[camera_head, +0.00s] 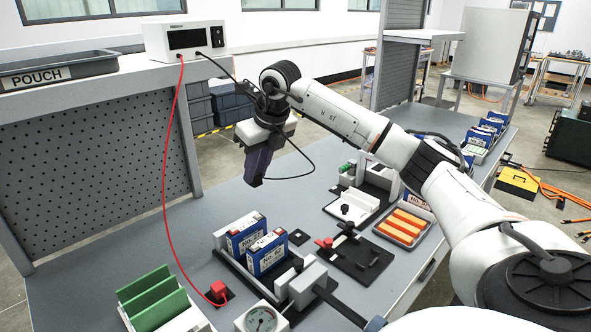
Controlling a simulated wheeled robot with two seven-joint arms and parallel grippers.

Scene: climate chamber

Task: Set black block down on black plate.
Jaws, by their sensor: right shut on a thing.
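My right gripper (255,180) points down above the table, left of the middle of the view. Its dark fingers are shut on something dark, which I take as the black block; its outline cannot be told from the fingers. A flat black plate (374,271) with a red-handled clamp lies on the table, lower and to the right of the gripper. I cannot tell for sure which of the two is the task's plate.
Blue-and-white packs (268,254) stand in a fixture, with green boards (152,296) in a rack at the lower left. A white tray (351,208) and a tray of orange bars (403,226) lie right. A red cable (168,150) hangs from a white instrument (184,40). Table below the gripper is clear.

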